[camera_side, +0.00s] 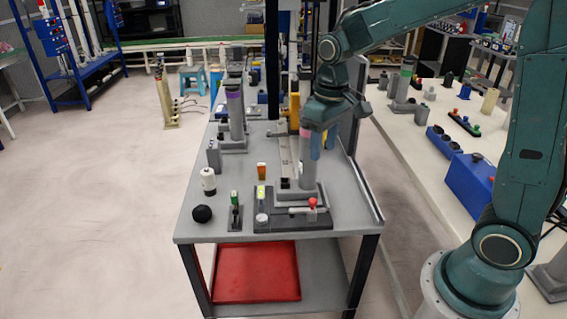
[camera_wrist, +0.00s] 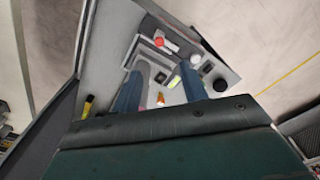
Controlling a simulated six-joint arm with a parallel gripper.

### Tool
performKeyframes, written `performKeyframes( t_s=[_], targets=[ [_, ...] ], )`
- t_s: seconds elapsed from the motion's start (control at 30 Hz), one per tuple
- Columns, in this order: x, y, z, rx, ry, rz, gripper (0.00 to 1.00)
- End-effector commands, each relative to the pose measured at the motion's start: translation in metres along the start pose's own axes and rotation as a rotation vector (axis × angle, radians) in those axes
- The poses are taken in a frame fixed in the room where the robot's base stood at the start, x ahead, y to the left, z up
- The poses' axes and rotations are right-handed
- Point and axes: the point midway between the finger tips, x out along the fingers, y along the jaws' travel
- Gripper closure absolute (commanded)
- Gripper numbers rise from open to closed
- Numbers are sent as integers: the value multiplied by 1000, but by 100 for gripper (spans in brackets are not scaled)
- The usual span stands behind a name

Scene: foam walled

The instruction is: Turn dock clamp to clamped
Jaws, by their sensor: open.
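The dock is a dark base plate (camera_side: 265,224) near the front edge of the grey table, with a grey upright post (camera_side: 306,172) standing on it. A lever with a red knob (camera_side: 312,203), which looks like the dock clamp, lies roughly level at the plate's front right. The red knob also shows at the top of the wrist view (camera_wrist: 171,45). My gripper (camera_side: 322,146) is open, above and behind the lever, its fingers close to the post in the side view. In the wrist view my open fingers (camera_wrist: 160,90) point toward the dock, apart from the knob.
On the table are a black ball (camera_side: 202,213), a white bottle-like piece (camera_side: 208,181), a small green-topped stand (camera_side: 235,212) and an orange piece (camera_side: 261,171). Another post (camera_side: 235,112) stands behind left. A raised rail (camera_side: 366,192) edges the right side.

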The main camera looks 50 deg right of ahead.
Motion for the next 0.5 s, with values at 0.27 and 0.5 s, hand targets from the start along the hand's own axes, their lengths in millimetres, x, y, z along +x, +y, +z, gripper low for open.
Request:
performKeyframes(
  t_s=[0.27, 0.5],
  targets=[
    [24, 4, -17, 0, -50, -3, 57],
    [26, 4, -18, 0, -53, -4, 57]
  ],
)
